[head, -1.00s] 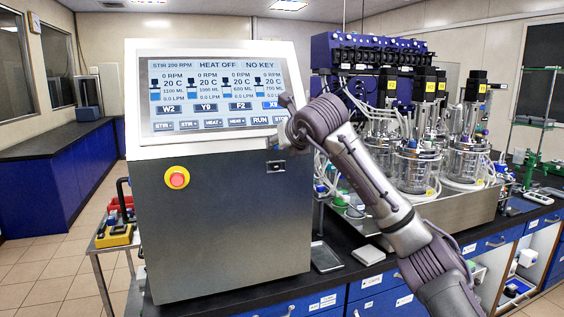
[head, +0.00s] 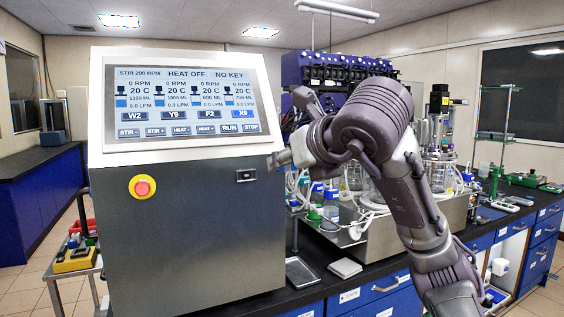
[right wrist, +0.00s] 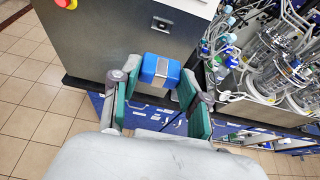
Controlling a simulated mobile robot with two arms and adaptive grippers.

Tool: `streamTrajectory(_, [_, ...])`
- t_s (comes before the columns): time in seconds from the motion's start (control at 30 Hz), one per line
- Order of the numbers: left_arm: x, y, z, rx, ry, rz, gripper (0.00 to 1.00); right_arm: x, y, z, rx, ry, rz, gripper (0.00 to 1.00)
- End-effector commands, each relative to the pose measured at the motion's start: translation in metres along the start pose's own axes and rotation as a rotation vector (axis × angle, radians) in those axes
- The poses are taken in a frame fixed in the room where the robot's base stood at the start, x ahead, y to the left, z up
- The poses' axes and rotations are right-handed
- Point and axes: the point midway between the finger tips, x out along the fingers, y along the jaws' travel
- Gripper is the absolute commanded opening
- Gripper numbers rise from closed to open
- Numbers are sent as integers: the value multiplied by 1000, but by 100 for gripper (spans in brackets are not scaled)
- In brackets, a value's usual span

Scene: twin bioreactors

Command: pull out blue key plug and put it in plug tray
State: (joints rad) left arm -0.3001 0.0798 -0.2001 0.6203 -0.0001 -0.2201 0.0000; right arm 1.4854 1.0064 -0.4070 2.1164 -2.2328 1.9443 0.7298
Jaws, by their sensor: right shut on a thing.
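My right gripper (right wrist: 160,76) is shut on a blue plug (right wrist: 160,68) with a silver band, its green-padded fingers on either side. The plug is out in the air in front of the grey console (head: 190,225), clear of its socket. The socket (head: 245,174) is a small dark port on the console's front; it also shows in the right wrist view (right wrist: 161,24). In the head view my right arm hides the plug. The console screen (head: 183,105) reads NO KEY. I cannot make out a plug tray for certain. My left gripper is out of view.
A red stop button (head: 142,187) sits on the console. Glass bioreactor vessels (head: 437,170) with tubing stand behind my right arm on the black bench. A flat white pad (head: 345,268) lies near the bench's front edge. A side cart (head: 75,265) holds yellow and red items.

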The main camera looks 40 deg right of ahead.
Motion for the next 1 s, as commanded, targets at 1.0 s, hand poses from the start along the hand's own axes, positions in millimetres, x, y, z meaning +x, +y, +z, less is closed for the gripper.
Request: streamTrajectory(1.0, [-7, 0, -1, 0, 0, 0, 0, -39, 0, -14, -1, -2, 0, 13])
